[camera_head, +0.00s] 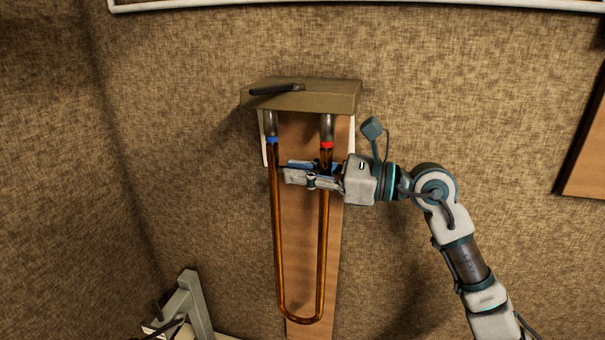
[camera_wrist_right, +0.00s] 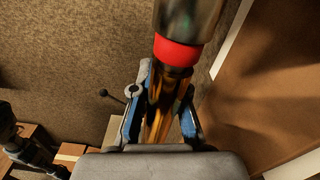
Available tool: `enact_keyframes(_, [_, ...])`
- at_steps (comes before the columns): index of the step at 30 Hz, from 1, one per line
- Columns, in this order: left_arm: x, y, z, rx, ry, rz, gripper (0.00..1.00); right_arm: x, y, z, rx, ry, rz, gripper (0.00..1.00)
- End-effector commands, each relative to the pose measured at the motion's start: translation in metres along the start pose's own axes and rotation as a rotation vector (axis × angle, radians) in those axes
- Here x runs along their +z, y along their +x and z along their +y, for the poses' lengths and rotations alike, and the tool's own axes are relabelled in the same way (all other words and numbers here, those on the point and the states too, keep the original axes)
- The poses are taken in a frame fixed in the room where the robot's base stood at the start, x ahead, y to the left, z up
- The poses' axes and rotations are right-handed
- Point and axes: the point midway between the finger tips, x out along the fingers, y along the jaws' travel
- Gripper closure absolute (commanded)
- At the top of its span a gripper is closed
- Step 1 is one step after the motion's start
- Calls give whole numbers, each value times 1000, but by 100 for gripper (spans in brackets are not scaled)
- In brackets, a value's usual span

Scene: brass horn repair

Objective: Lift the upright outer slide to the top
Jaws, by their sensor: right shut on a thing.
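The outer slide (camera_head: 277,230) is a long brass U-shaped tube, upright with its bend at the bottom. Its two legs meet grey metal tubes under a block, with a blue band (camera_head: 272,140) on the left leg and a red band (camera_head: 326,145) on the right. My right gripper (camera_head: 315,175) is shut on the right leg, just below the red band. In the right wrist view, the brass leg (camera_wrist_right: 157,118) passes between the fingers, and the red band (camera_wrist_right: 177,53) sits above them under a grey tube (camera_wrist_right: 190,18). My left gripper is not seen.
The olive block (camera_head: 325,97) is at the top of a wooden board (camera_head: 300,215), with a dark handle-like piece (camera_head: 276,89) on it. A grey angular frame (camera_head: 192,300) stands at lower left. A brown panel (camera_head: 588,150) is at far right. Space left of the slide is clear.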

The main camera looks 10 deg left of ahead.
Motion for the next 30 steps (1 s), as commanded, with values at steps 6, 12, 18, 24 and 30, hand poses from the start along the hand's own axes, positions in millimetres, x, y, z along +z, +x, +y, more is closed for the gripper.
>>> enact_keyframes(6, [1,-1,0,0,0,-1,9,8,-4,-3,-13,-5,-18,100])
enact_keyframes(12, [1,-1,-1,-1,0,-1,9,7,-4,-3,-11,-4,-15,62])
enact_keyframes(18, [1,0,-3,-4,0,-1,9,6,-3,-2,-8,-4,-12,62])
enact_keyframes(24, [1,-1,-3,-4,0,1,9,5,-19,-2,-10,-3,-12,62])
enact_keyframes(30, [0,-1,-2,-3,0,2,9,3,-64,-3,-12,-3,-12,62])
